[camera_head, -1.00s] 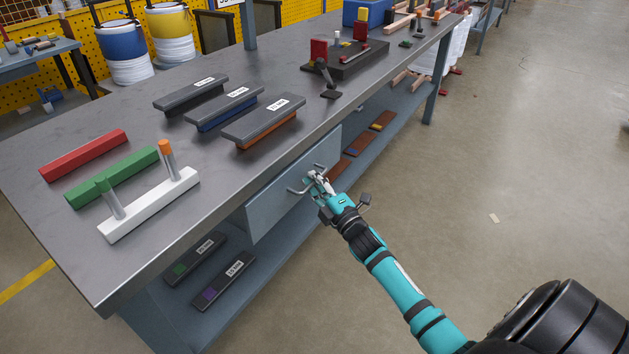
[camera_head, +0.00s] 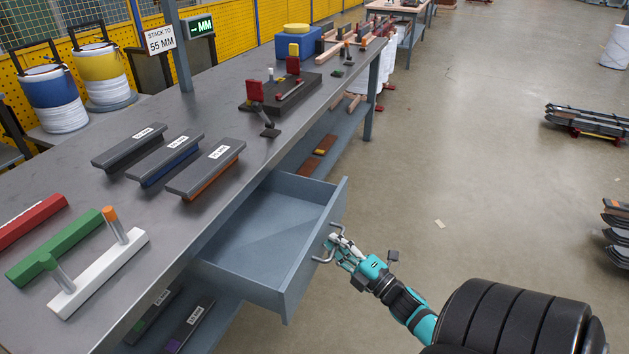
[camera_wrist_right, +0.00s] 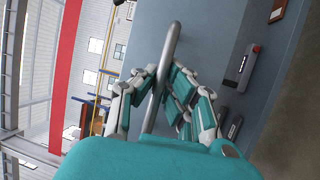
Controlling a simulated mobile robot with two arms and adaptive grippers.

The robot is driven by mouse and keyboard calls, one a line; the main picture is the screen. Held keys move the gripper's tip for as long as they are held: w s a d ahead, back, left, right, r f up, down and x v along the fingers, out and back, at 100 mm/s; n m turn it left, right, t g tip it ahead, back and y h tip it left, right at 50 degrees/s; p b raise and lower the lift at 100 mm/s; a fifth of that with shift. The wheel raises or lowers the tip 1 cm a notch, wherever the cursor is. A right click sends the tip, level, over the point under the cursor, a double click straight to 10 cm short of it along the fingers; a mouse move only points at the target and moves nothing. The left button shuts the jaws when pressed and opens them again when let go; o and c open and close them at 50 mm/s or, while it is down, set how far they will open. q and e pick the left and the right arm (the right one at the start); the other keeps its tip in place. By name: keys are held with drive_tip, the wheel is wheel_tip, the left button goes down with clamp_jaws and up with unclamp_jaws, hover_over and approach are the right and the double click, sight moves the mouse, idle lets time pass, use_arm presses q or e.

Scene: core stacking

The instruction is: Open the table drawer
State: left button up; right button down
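The table drawer (camera_head: 298,262) is blue-grey, empty, and pulled well out from under the grey worktable (camera_head: 215,225). Its bent metal handle (camera_head: 319,259) is on the front panel. My right gripper (camera_head: 336,243) is at this handle, with its arm coming from the lower right. In the right wrist view, the handle bar (camera_wrist_right: 173,42) passes between the two fingers of the gripper (camera_wrist_right: 164,80), which are closed about it. The drawer front fills the middle of that view behind the fingers. My left gripper is not in view.
Three dark labelled blocks (camera_head: 162,160), red and green bars (camera_head: 55,247), and a white bar with two pegs (camera_head: 98,272) lie on the tabletop. A lower shelf (camera_head: 345,133) runs below. Open floor (camera_head: 450,170) lies to the right.

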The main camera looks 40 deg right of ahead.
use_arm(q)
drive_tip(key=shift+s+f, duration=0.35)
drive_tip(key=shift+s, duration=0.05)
use_arm(e)
drive_tip(key=shift+s+d+r, duration=0.1)
drive_tip(key=shift+s+d, duration=0.2)
drive_tip(key=shift+s, duration=0.45)
drive_tip(key=c, duration=1.6)
unclamp_jaws()
drive_tip(key=shift+c, duration=0.2)
drive_tip(key=s+f, duration=0.2)
drive_tip(key=s, duration=1)
drive_tip(key=shift+w, duration=0.1)
